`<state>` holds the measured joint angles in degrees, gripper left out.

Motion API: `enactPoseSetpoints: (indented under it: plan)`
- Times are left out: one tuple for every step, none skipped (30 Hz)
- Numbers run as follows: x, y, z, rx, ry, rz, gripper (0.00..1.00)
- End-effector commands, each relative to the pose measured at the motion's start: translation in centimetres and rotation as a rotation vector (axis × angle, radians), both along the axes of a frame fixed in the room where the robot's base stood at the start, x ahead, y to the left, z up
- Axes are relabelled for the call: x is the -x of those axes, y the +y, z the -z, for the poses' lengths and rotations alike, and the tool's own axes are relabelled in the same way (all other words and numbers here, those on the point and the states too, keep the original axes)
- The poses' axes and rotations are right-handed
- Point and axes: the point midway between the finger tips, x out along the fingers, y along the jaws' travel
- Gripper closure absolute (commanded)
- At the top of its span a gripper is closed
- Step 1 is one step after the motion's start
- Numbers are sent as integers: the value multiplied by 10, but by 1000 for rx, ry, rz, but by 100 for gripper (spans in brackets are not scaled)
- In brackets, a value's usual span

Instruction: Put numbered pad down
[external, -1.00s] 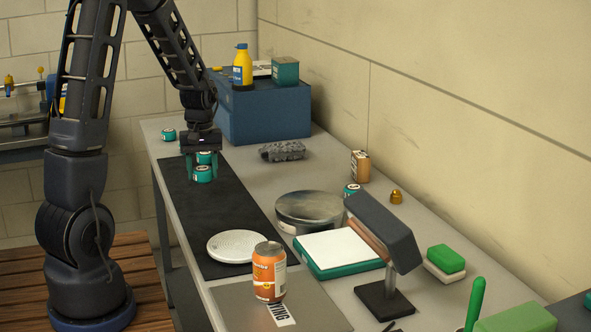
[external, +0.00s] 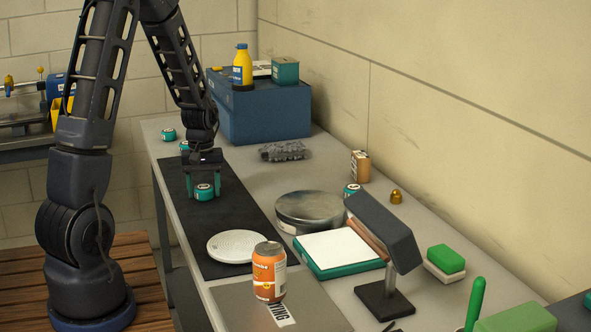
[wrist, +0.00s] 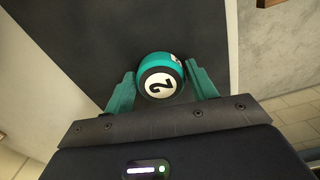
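The numbered pad is a small teal round piece with a white disc marked "2" (wrist: 160,82). In the external view the pad (external: 204,192) is low over the black mat (external: 215,222); I cannot tell whether its underside touches the mat. My gripper (external: 204,188) points down with its two teal fingers on either side of the pad. In the wrist view my gripper (wrist: 160,75) also has the pad between its fingertips. The pad's far side and underside are hidden.
Similar teal pieces (external: 168,134) (external: 184,146) sit behind my gripper. A white ribbed disc (external: 237,246) lies at the mat's near end. A round metal tin (external: 309,208) and grey lumpy piece (external: 283,151) stand right of the mat. A blue box (external: 262,112) is at the back.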

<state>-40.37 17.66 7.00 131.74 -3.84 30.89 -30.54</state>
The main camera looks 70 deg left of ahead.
Motion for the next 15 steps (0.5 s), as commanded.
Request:
enactPoseSetpoints:
  plan:
    - [0,0,0,0,0,0,33]
    - [0,0,0,0,0,0,29]
    - [0,0,0,0,0,0,29]
    - [0,0,0,0,0,0,29]
    - [0,0,0,0,0,0,29]
    - [0,0,0,0,0,0,29]
    - [0,0,0,0,0,0,29]
    - [0,0,0,0,0,0,29]
    - [0,0,0,0,0,0,29]
    - [0,0,-1,0,0,0,29]
    - [0,0,-1,-1,-1,0,29]
    - [0,0,-3,-1,-1,0,29]
    - [0,0,-4,-1,-1,-1,29]
    - [0,0,-7,-2,-1,0,29]
    - [-1,0,-10,-3,-2,0,29]
